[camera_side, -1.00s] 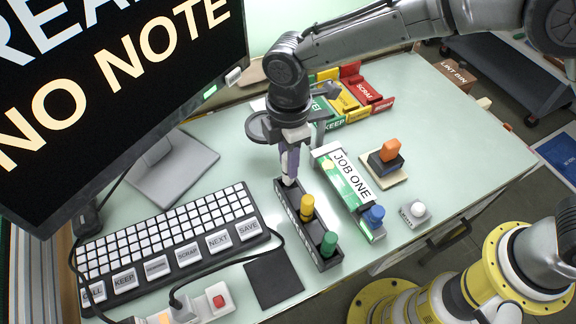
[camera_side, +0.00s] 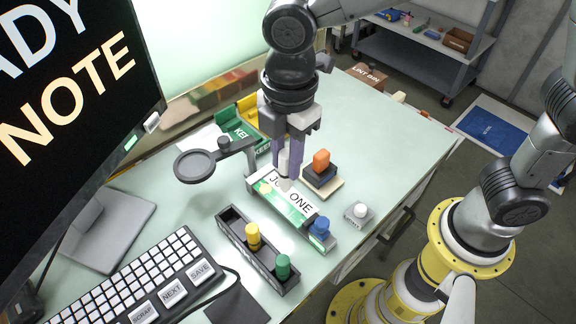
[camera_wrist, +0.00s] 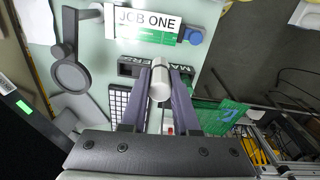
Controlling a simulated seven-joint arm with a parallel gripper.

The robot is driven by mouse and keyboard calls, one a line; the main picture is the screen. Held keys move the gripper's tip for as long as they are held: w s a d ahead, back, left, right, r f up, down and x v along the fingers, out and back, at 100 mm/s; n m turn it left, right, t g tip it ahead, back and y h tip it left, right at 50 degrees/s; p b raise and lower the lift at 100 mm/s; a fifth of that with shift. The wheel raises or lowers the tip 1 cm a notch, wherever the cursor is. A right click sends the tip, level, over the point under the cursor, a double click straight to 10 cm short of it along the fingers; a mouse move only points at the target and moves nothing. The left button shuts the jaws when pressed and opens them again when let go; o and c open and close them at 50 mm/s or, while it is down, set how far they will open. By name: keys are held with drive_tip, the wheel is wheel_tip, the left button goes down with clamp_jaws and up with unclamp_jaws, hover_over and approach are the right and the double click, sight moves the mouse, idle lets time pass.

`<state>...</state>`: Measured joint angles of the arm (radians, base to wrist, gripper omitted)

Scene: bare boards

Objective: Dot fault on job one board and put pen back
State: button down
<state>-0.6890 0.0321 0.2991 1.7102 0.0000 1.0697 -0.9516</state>
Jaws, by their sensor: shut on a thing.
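My gripper (camera_side: 288,160) is shut on a white pen (camera_side: 284,162), which points down over the job one board (camera_side: 318,243). The pen also shows between the fingers in the wrist view (camera_wrist: 160,84). I cannot tell whether its tip touches the board. The board is a green strip with a white JOB ONE label (camera_side: 300,203) and a blue knob (camera_side: 320,225) at its near end; fingers and pen partly cover the label. The dark pen tray (camera_side: 232,226) lies left of the board and holds a yellow pen (camera_side: 253,236) and a green pen (camera_side: 283,266).
A round magnifier (camera_side: 196,166) on an arm stands left of the board. An orange-handled stamp (camera_side: 321,161) on a pad and a white button box (camera_side: 359,212) stand to the right. A keyboard (camera_side: 150,285) and monitor (camera_side: 70,90) are at left. The right tabletop is clear.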

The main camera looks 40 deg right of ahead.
drive_tip(key=w+d+f, duration=0.1)
drive_tip(key=w+f, duration=0.2)
drive_tip(key=w, duration=0.5)
hover_over(265, 189)
drive_tip(key=shift+m, duration=0.4)
drive_tip(key=shift+f, duration=3)
drive_tip(key=shift+f, duration=0.55)
drive_tip(key=shift+r, duration=0.1)
wheel_tip(265, 189, up, 7)
